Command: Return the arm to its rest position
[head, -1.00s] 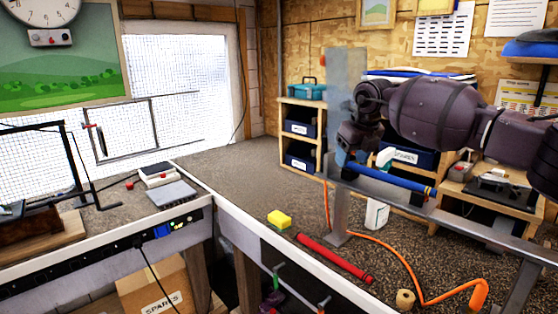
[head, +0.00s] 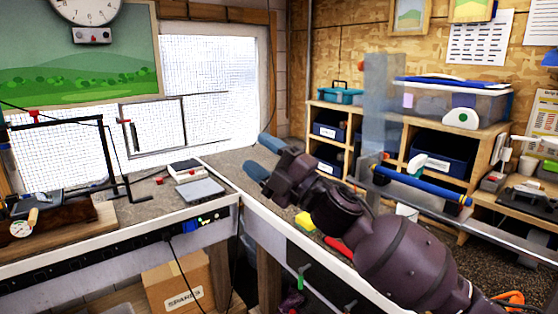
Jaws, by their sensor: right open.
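My right arm comes in from the lower right and crosses in front of the bench. My right gripper (head: 263,158) points left and away, with its two blue fingers apart and nothing between them. It is in front of the bare bench corner, clear of the blue tube (head: 425,186) lying along the metal rail at the right. A red tube (head: 338,246) is mostly hidden behind my arm. My left gripper is not in view.
The metal rail (head: 500,241) and a clear upright panel (head: 382,105) stand at the right. Shelves with dark blue bins (head: 440,170) are behind. An orange hose (head: 512,298) shows at the lower right.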

